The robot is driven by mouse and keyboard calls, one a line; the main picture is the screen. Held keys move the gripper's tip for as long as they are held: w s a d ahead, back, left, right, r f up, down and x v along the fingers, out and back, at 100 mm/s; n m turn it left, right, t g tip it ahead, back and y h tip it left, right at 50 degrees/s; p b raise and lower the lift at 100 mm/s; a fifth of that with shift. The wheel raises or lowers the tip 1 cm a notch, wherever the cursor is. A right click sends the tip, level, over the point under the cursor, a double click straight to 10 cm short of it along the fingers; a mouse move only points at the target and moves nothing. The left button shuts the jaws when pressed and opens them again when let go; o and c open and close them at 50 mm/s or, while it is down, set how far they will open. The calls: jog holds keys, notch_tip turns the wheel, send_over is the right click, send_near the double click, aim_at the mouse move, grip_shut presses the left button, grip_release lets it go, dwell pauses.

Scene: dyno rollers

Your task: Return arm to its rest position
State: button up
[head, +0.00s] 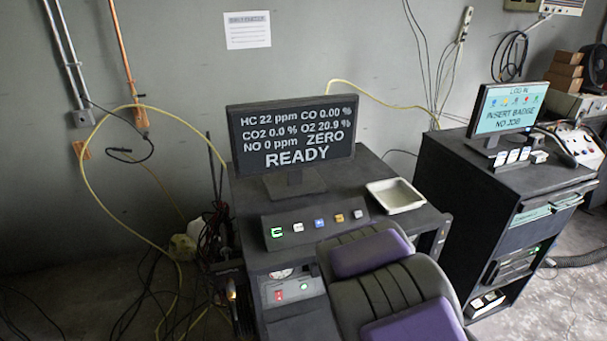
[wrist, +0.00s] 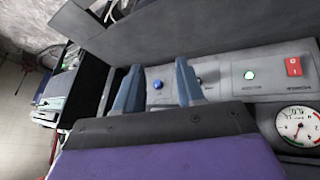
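My gripper (wrist: 159,65) shows in the wrist view as two blue-grey fingers. They stand apart with a clear gap and nothing held between them. A grey panel (wrist: 222,86) lies beyond them, with a blue button (wrist: 158,85) visible through the gap. I cannot tell how far the fingers are from the panel. In the head view my purple and black arm reaches over the right front of the analyser cabinet (head: 357,185), and it hides the fingers there.
The cabinet carries a monitor (head: 292,135) reading READY, a button box (head: 318,222) and a white tray (head: 395,196). Its lower panel has a red switch (head: 278,295) and green light (head: 304,287). A second black cabinet (head: 480,200) stands right. Cables (head: 160,225) hang at left.

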jog(key=s+a+r+g+y+b, duration=0.1)
jog(key=s+r, duration=0.3)
jog(key=s, duration=0.6)
jog(key=s+a+r+g+y+b, duration=0.1)
jog(key=s+r+g+b, duration=0.3)
jog(key=s, duration=0.6)
jog(key=s+r+g+b, duration=0.2)
jog(key=s+r, duration=0.4)
jog(key=s, duration=0.5)
jog(key=shift+a+y, duration=0.4)
